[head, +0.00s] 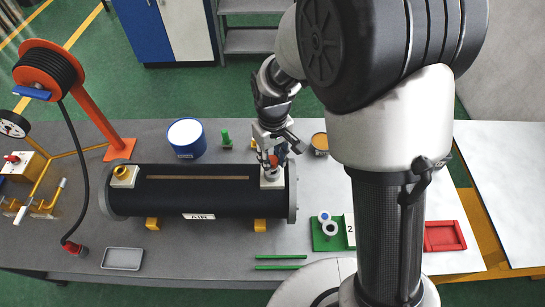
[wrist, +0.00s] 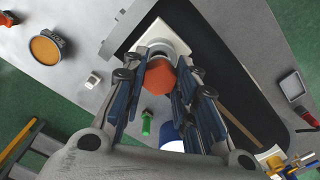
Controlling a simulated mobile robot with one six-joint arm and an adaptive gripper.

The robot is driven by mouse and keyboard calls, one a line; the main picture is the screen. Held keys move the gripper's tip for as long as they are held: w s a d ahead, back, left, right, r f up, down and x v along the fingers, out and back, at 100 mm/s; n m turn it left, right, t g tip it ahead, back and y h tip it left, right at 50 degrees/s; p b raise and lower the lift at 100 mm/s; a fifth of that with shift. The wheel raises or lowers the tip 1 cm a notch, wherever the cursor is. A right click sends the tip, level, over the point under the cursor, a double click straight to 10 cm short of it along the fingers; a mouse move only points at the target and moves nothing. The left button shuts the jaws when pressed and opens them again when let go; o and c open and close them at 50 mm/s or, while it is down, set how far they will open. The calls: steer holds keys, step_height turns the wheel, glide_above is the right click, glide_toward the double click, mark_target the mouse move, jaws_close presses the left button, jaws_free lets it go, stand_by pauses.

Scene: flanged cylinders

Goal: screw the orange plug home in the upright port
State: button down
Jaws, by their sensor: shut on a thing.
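The black flanged cylinder (head: 190,200) lies on the bench. A pale square port block (head: 271,184) stands on its right end, and it also shows in the wrist view (wrist: 152,36). My gripper (head: 272,158) is over that block, pointing down. In the wrist view my gripper (wrist: 172,75) has its fingers on both sides of the orange plug (wrist: 160,77), shut on it. The plug shows as a small orange patch in the head view (head: 274,161). It is at the port's round collar; the fingers hide how deep it sits.
Another pale block with a brass ring (head: 121,173) stands on the cylinder's left end. Behind are a blue-and-white tin (head: 187,139), a green peg (head: 226,139) and an orange-topped can (head: 320,144). A hose reel (head: 48,70) stands left. A grey tray (head: 123,259) lies in front.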

mark_target(273, 160)
steer(key=shift+f+b, duration=1)
steer(key=shift+f, duration=0.35)
stand_by(0.3)
steer(key=c, duration=1.2)
jaws_free()
steer(key=shift+r, duration=0.15)
steer(key=shift+r+p, duration=2.55)
steer(key=shift+r, duration=0.9)
